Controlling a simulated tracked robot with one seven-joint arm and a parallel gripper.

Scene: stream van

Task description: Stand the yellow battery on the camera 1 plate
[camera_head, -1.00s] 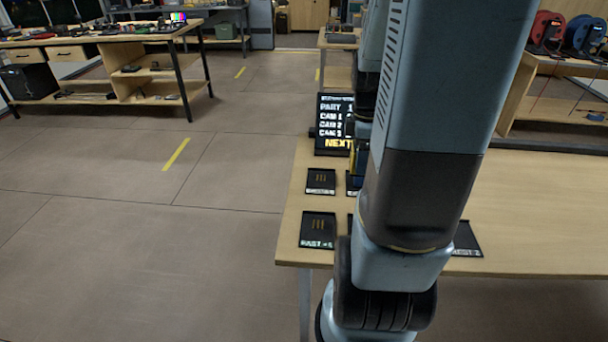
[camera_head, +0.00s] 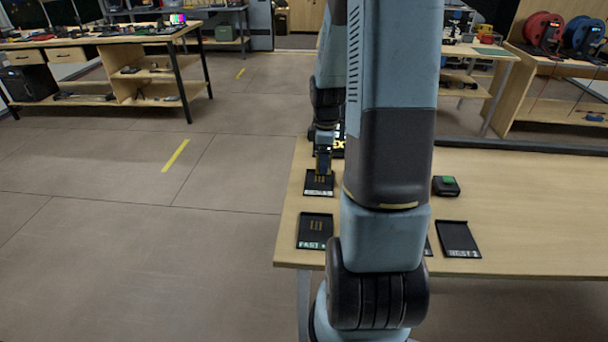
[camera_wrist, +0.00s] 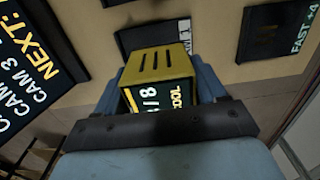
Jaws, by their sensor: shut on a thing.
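My gripper (camera_wrist: 160,82) is shut on the yellow battery (camera_wrist: 158,64), with one finger on each side. The battery has a yellow slotted end and a dark label reading "8/8" and "COOL". In the wrist view, a black plate (camera_wrist: 128,38) with a partly hidden label ending in "1" lies beyond the battery. In the head view my gripper (camera_head: 323,160) is over the far left black plate (camera_head: 311,191), whose label is too small to read. Whether the battery touches this plate cannot be told.
A plate marked "FAST +4" (camera_head: 315,230) lies nearer on the table (camera_head: 530,200). Another black plate (camera_head: 458,240) and a dark block with a green top (camera_head: 446,186) lie right of my arm. A screen (camera_wrist: 28,62) stands beside the gripper. My arm hides the table's middle.

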